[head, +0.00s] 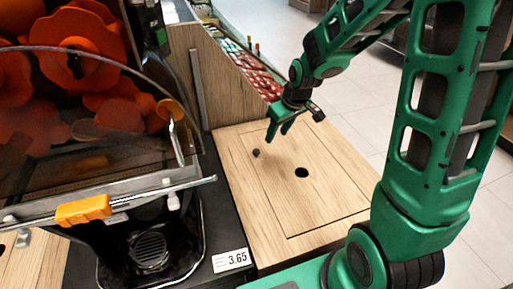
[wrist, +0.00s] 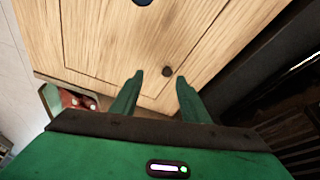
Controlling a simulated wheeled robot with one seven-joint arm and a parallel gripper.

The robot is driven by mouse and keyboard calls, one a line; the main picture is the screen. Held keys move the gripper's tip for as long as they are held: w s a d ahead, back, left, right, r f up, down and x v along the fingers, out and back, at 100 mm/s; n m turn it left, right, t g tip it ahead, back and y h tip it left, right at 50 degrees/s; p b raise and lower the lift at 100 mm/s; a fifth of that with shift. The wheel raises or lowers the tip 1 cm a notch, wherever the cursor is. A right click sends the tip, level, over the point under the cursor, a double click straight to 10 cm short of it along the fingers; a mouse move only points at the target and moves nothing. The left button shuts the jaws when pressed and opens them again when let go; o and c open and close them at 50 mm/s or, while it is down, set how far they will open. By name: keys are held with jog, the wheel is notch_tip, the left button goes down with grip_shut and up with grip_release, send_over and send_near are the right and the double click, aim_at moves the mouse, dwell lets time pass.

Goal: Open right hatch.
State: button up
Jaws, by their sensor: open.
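The right hatch (head: 325,190) is a light wooden panel set flush in the wooden counter top to the right of the juicer, and it looks closed. It has a small dark knob (head: 256,153) near its left side and a dark round hole (head: 301,172) near its middle. My gripper (head: 279,133) is above the far part of the hatch, pointing down, open and empty. In the wrist view the knob (wrist: 167,71) lies just beyond and between the two green fingertips (wrist: 159,78), not touching them. The hatch (wrist: 110,40) fills much of that view.
The juicer (head: 100,120) with orange wheels, a clear cover and an orange-handled bar (head: 83,209) stands at the left. A price label (head: 229,260) reads 3.65. A wooden side panel (head: 225,75) and red produce (head: 255,75) are behind the hatch. Tiled floor (head: 365,130) is open at right.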

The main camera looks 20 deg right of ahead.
aim_at(257, 151)
jog(key=shift+n+y, duration=0.3)
jog(key=shift+n, duration=0.1)
jog(key=x, duration=0.4)
jog(key=w+a+x, duration=0.1)
jog(key=x, duration=0.4)
jog(key=w+a+r+x, duration=0.1)
jog(key=x, duration=0.3)
jog(key=shift+w+a+f, duration=0.1)
jog(key=shift+a+f, duration=0.1)
jog(key=shift+f, duration=0.05)
